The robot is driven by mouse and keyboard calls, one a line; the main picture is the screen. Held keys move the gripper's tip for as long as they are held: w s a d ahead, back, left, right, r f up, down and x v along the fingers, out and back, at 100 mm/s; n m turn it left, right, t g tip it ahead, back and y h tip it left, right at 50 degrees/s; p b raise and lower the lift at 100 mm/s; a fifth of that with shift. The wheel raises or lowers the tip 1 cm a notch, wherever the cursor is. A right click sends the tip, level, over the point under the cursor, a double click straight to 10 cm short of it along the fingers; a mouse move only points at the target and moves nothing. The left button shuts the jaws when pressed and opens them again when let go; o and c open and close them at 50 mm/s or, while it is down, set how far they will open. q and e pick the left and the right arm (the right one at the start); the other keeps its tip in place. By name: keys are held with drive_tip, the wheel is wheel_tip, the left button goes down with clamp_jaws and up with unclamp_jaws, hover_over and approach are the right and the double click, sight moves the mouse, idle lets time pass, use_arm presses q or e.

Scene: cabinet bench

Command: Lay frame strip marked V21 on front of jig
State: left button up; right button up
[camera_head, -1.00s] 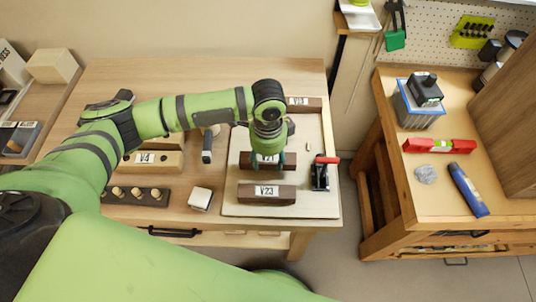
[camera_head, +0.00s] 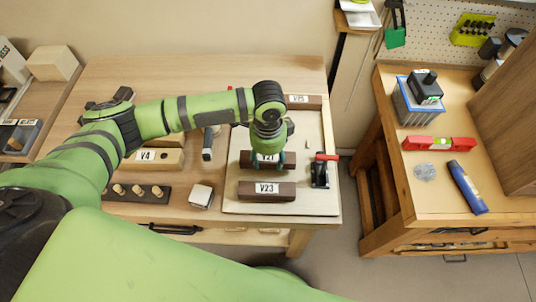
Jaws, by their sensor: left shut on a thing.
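The dark brown strip with a partly covered label that reads like V21 (camera_head: 245,158) lies level over the middle of the pale jig board (camera_head: 232,207). My left gripper (camera_head: 268,163) points down from above and is shut on this strip near its label. I cannot tell whether the strip touches the board. A second dark strip marked V23 (camera_head: 284,191) lies at the front of the board, apart from the held one. Another labelled strip (camera_head: 312,101) lies at the back, its label hard to read. My right gripper is not in view.
A red-handled clamp (camera_head: 320,172) stands at the board's right side. Left of the board are a white block (camera_head: 201,196), a dark-handled tool (camera_head: 207,148), a wooden block marked V4 (camera_head: 165,158) and a dark peg rack (camera_head: 122,193). A second bench (camera_head: 400,185) stands across a gap.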

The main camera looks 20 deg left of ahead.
use_arm(q)
drive_tip(key=shift+f+p, duration=0.45)
drive_tip(key=shift+f, duration=0.65)
idle(1.3)
drive_tip(key=o, duration=1.3)
drive_tip(key=shift+o, duration=0.9)
wheel_tip(320, 180, up, 5)
drive_tip(key=p, duration=0.5)
drive_tip(key=shift+p, duration=0.4)
drive_tip(key=shift+r+p, duration=0.8)
drive_tip(key=shift+r, duration=0.2)
